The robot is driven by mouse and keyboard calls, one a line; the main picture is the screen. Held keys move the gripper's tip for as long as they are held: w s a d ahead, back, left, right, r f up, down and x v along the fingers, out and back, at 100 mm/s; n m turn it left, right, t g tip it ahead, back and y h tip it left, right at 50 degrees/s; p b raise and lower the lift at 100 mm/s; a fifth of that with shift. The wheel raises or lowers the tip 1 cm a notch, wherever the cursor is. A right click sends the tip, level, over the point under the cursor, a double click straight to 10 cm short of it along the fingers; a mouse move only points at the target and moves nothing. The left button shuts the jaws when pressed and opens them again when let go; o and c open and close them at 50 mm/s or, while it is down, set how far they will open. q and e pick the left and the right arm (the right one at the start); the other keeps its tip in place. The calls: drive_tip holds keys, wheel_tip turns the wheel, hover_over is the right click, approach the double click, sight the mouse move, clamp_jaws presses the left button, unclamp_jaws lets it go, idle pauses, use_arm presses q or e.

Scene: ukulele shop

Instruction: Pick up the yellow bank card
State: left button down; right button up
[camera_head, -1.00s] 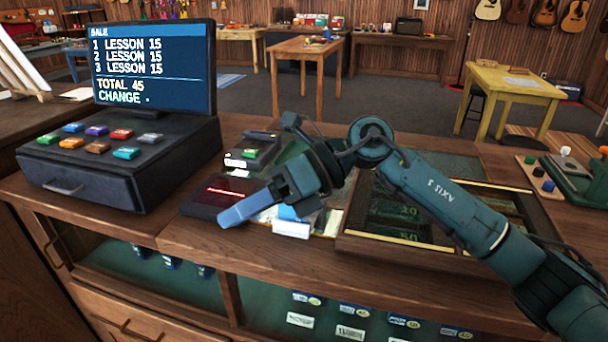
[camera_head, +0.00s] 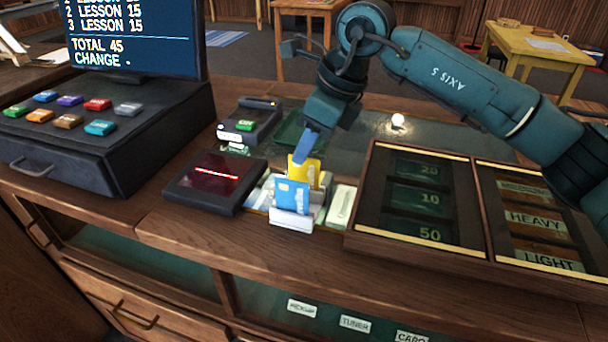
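The yellow bank card (camera_head: 306,172) stands upright, behind a blue card (camera_head: 291,194) that stands in a white holder (camera_head: 291,221) on the counter. My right gripper (camera_head: 302,156) points down at the yellow card, its blue fingertip at the card's upper left edge. Only one finger shows clearly, so I cannot tell whether it is open, or whether it touches the card. My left gripper is not in view.
A dark scanner pad (camera_head: 215,182) with a red line lies left of the cards. A card terminal (camera_head: 248,121) stands behind it. The cash register (camera_head: 110,135) is at the left. A wooden tray (camera_head: 348,236) with labelled compartments lies to the right.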

sight(300, 169)
drive_tip(key=shift+s+d+p+x, duration=0.1)
drive_tip(key=shift+s+p+x, duration=0.05)
drive_tip(key=shift+x, duration=0.75)
drive_tip(key=shift+s+d+p+x, duration=0.1)
drive_tip(key=shift+s+p+x, duration=0.1)
drive_tip(key=shift+x, duration=0.7)
drive_tip(key=shift+s+d+p+x, duration=0.1)
drive_tip(key=shift+p+x, duration=0.05)
drive_tip(key=shift+x, duration=0.75)
drive_tip(key=shift+f, duration=0.2)
drive_tip(key=shift+c, duration=0.3)
clamp_jaws()
